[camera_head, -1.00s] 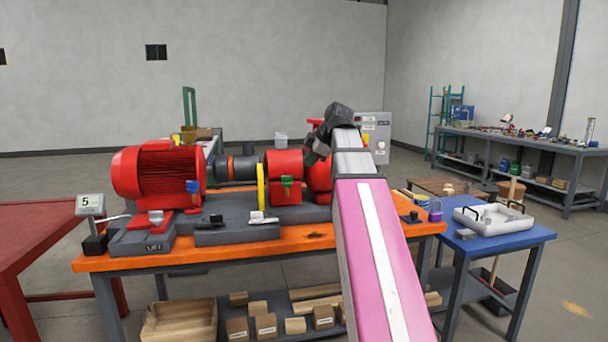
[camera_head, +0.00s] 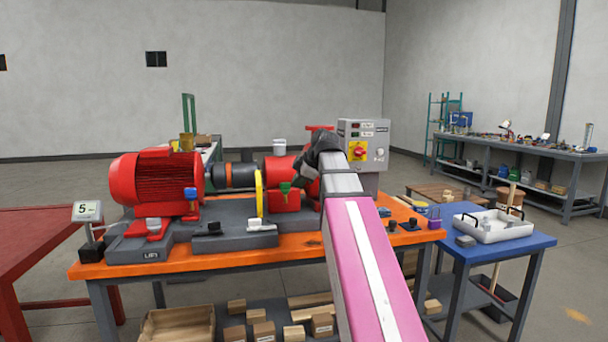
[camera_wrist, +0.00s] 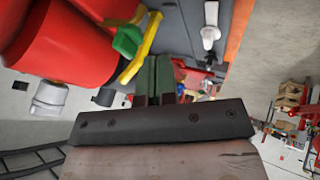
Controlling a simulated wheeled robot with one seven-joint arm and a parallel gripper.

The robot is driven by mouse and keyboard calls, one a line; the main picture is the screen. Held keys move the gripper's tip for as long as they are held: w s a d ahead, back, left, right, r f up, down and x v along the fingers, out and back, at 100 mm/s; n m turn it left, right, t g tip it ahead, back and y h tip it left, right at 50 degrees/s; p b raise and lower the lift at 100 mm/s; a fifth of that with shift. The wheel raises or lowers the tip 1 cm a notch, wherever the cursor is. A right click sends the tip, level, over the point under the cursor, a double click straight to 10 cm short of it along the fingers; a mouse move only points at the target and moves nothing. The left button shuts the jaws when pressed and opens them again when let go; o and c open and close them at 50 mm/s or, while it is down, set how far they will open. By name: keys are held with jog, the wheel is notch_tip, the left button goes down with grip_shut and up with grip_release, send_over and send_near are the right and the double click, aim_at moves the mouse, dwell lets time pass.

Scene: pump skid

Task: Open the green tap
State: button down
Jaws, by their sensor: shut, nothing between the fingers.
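The green tap (camera_head: 285,188) sits on the front of the red pump body (camera_head: 285,202), between the yellow ring and my arm. In the wrist view the green tap (camera_wrist: 127,40) lies just up and left of my fingers, against the red housing. My gripper (camera_wrist: 158,62) is shut and empty, with its dark fingers beside the yellow ring; I see a small gap to the tap but cannot tell its depth. In the head view my wrist (camera_head: 318,158) is right of the tap and hides part of the pump; the fingertips are not clear there.
The yellow ring (camera_head: 259,193) stands left of the tap and passes close to my fingers. A blue tap (camera_head: 191,193) is on the red motor (camera_head: 155,184). A white-handled lever (camera_head: 260,225) lies below the tap. A grey control box (camera_head: 364,150) stands behind my arm.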

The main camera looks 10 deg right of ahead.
aim_at(288, 190)
jog(key=shift+w+a+f, duration=0.2)
jog(key=shift+w+f, duration=0.2)
jog(key=shift+w, duration=0.5)
jog(key=shift+w+a+f, duration=0.15)
jog(key=shift+w+f, duration=0.2)
jog(key=shift+w, duration=0.55)
jog(key=shift+w+a+f, duration=0.2)
jog(key=shift+w+f, duration=0.2)
jog(key=shift+w, duration=0.5)
